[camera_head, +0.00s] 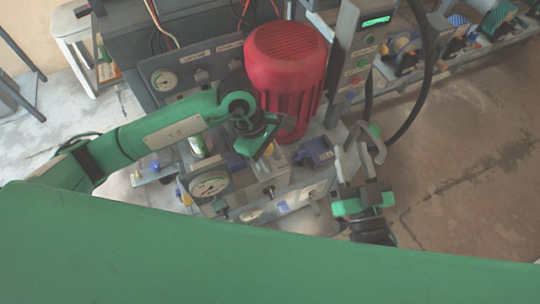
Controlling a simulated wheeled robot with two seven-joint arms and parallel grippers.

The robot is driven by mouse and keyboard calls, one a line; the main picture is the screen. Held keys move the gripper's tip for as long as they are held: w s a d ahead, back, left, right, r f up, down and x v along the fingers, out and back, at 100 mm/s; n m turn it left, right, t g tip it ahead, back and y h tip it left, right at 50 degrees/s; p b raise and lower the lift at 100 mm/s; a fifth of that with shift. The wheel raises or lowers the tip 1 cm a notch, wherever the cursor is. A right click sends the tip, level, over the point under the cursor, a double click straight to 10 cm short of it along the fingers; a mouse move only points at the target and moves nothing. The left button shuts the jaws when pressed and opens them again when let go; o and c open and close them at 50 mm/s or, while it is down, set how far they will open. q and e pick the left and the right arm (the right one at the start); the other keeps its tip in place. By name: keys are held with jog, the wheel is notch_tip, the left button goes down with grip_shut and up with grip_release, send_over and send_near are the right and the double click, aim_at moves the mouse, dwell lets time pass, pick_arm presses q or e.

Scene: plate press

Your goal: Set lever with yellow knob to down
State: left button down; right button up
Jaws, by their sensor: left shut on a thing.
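My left gripper (265,142) reaches in from the left and is over the machine, in front of the red motor. It is shut at a small yellow knob (269,149), which I take to be the lever's knob. The gripper hides most of the lever, so its angle cannot be made out. My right gripper (359,158) is at the right side of the machine with its fingers apart, and nothing shows between them.
The ribbed red motor (288,75) stands behind my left gripper. A control post (357,60) with buttons and a black hose (424,75) stand at the right. Floor is clear further right.

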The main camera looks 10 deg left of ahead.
pick_arm(q)
jog(key=shift+a+f, duration=0.25)
jog(key=shift+f, duration=0.05)
jog(key=c, duration=1.4)
grip_release()
jog(key=shift+c, duration=0.2)
jog(key=o, duration=0.3)
jog(key=shift+w, duration=0.15)
jog(key=shift+r, duration=0.1)
pick_arm(e)
jog(key=shift+w+a+f, duration=0.1)
pick_arm(q)
jog(key=p+v, duration=0.2)
jog(key=v, duration=1.1)
jog(key=shift+r, duration=0.35)
pick_arm(e)
jog(key=s+a+f+g, duration=0.2)
jog(key=f+g, duration=0.3)
jog(key=f, duration=0.4)
jog(key=shift+s+a+f+g, duration=0.2)
jog(key=shift+s+g, duration=0.2)
jog(key=shift+s, duration=0.5)
pick_arm(q)
jog(key=shift+a, duration=0.1)
pick_arm(e)
jog(key=shift+r, duration=0.1)
